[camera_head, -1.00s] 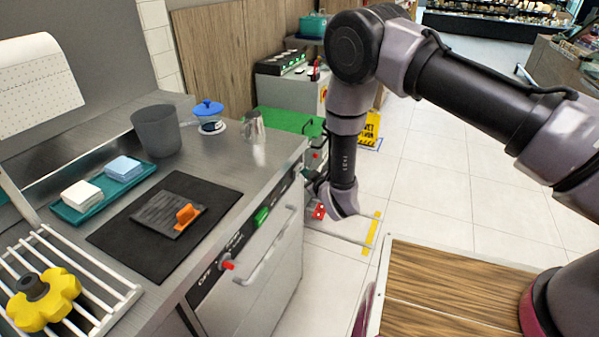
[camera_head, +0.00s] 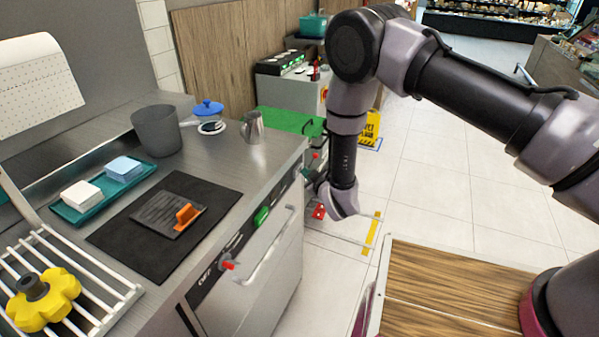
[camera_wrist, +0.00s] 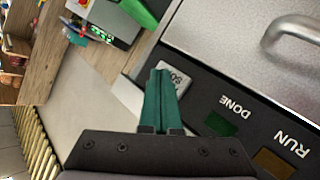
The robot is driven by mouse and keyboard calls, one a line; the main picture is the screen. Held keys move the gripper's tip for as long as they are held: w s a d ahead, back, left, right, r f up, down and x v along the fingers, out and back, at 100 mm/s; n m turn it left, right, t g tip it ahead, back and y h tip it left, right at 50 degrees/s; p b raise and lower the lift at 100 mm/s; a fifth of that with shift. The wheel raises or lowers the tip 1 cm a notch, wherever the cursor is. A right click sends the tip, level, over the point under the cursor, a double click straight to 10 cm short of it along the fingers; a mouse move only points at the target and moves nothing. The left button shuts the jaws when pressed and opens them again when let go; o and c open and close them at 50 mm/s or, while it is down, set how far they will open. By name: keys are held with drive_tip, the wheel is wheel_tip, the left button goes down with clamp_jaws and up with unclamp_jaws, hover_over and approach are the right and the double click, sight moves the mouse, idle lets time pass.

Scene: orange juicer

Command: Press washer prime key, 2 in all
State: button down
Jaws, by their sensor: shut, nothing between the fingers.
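The washer's front panel (camera_wrist: 235,112) fills the right of the wrist view, with its lettering upside down. It carries a dark green lamp marked DONE (camera_wrist: 220,124) and an amber lamp marked RUN (camera_wrist: 273,163). A pale key (camera_wrist: 181,80) with partly hidden lettering sits at the panel's end. My gripper (camera_wrist: 161,75) is shut and empty, its green fingertips over or against this key; contact cannot be told. In the head view, my gripper (camera_head: 312,180) is beside the washer's far front corner, partly hidden. The washer front (camera_head: 262,270) also shows a green button (camera_head: 262,216) and a red one (camera_head: 228,265).
The counter above holds a grey pot (camera_head: 157,132), a metal jug (camera_head: 252,128), a black mat (camera_head: 150,250) and a teal tray (camera_head: 75,210). A bar handle (camera_head: 268,250) juts from the washer door. Tiled floor (camera_head: 430,180) lies open to the right.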

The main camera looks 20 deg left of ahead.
drive_tip(key=shift+d, duration=0.55)
drive_tip(key=shift+s+d, duration=0.15)
drive_tip(key=shift+d, duration=1.1)
drive_tip(key=shift+s+d, duration=0.15)
drive_tip(key=shift+d, duration=1.1)
